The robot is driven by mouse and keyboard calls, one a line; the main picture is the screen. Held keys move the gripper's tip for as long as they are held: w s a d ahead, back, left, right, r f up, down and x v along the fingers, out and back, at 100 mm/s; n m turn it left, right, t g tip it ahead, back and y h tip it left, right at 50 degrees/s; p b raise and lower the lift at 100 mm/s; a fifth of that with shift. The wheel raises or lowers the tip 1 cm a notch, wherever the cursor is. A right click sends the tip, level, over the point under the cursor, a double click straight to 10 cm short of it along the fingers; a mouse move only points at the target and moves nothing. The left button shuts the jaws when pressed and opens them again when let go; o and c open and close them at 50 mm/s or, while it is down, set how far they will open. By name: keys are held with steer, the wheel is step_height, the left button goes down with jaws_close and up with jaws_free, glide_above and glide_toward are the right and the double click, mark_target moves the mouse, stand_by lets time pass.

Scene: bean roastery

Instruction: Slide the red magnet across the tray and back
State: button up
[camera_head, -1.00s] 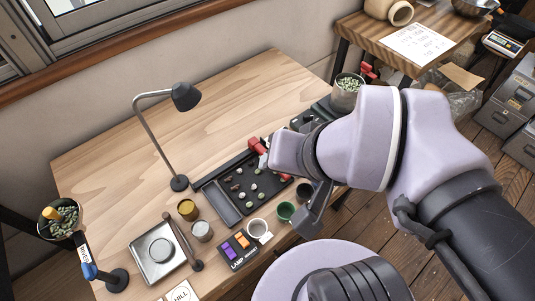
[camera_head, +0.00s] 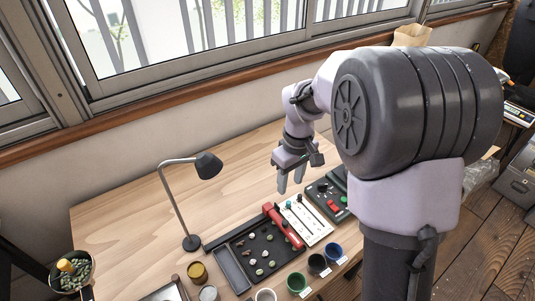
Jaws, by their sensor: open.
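The red magnet (camera_head: 284,228) is a long red bar lying along the right side of the black tray (camera_head: 233,270). Several small beans or pebbles, pale and reddish, lie spread on the tray floor to the left of the magnet. My gripper (camera_head: 290,186) hangs above the table behind the tray, fingers pointing down and apart, with nothing between them. It is clear of the magnet.
The table's back left is bare.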

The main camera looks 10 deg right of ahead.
mark_target(286, 222)
steer(key=shift+n+g, duration=0.3)
steer(key=shift+n, duration=0.2)
steer(key=f+b, duration=0.2)
steer(key=f, duration=0.5)
steer(key=f+b, duration=0.2)
steer(key=f, duration=0.4)
steer(key=w+f+b, duration=0.1)
steer(key=f+b, duration=0.1)
steer(key=f, duration=0.5)
steer(key=shift+f, duration=0.3)
jaws_close()
